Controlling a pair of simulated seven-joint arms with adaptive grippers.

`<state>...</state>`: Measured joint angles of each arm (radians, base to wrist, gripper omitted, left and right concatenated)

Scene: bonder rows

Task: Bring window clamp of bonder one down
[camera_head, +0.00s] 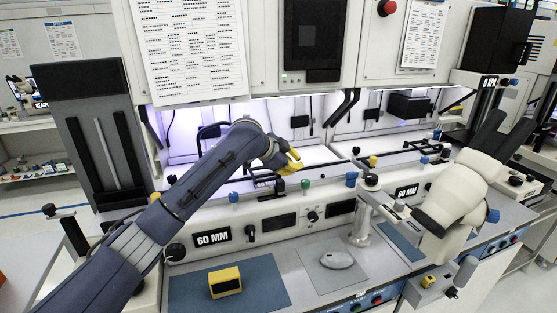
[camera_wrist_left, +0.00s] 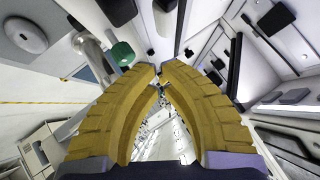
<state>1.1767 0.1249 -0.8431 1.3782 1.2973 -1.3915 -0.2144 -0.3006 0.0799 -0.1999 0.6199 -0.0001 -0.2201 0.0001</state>
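The near bonder (camera_head: 285,205), with a 60 MM label, stands in front of me in the head view. Knobs line its front ledge: a blue one (camera_head: 234,197), a green one (camera_head: 305,183) and another blue one (camera_head: 351,179). I cannot tell which part is the window clamp. My left gripper (camera_head: 298,161) is over the ledge, above and left of the green knob, at the lit work opening. In the left wrist view its yellow fingers (camera_wrist_left: 160,68) come together at the tips. The green knob (camera_wrist_left: 122,53) is left of them, apart. No held thing is clear. My right gripper is not in view.
A yellow box (camera_head: 225,282) lies on a blue mat (camera_head: 268,283). A metal piece (camera_head: 337,260) lies on a grey mat (camera_head: 318,279). A white microscope-like unit (camera_head: 455,195) stands at the right.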

